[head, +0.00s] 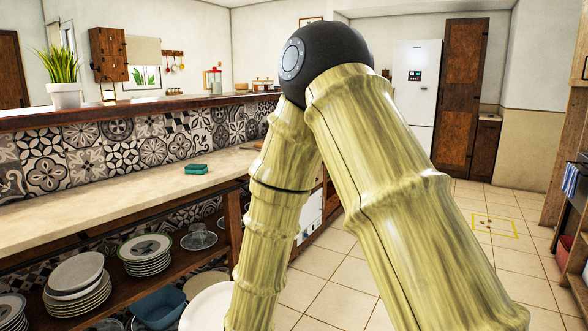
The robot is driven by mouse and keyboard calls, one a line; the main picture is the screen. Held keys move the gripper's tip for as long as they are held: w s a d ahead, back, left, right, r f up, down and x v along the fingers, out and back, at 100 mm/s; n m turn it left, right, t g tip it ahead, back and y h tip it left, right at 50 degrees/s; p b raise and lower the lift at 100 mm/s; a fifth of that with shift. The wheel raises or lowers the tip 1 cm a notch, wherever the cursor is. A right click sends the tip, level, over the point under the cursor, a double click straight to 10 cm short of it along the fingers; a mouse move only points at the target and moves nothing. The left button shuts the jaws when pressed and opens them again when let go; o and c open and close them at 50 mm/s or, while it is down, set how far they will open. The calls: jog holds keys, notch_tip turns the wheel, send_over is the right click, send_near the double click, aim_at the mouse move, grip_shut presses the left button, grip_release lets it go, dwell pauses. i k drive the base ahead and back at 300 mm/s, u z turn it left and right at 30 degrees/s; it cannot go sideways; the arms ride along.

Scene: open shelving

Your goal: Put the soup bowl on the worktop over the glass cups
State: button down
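The beige worktop (110,212) runs along the tiled wall at left, above open shelving. A clear glass piece (198,238) stands on the shelf below it; I cannot tell whether it is a cup. More glassware (110,325) shows in part at the bottom edge. A large white round dish (205,308) is at the bottom, partly hidden by my arm. It may be the soup bowl, and I cannot tell whether it is held or resting. My arm fills the middle of the view, and my gripper is out of view below.
A green sponge (196,169) lies on the otherwise mostly bare worktop. A raised ledge (150,103) with a potted plant (65,85) runs behind. Tiled floor (340,270) is open at right.

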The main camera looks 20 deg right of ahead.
aim_at(236, 157)
jog(key=z, duration=0.7)
jog(key=i, duration=1)
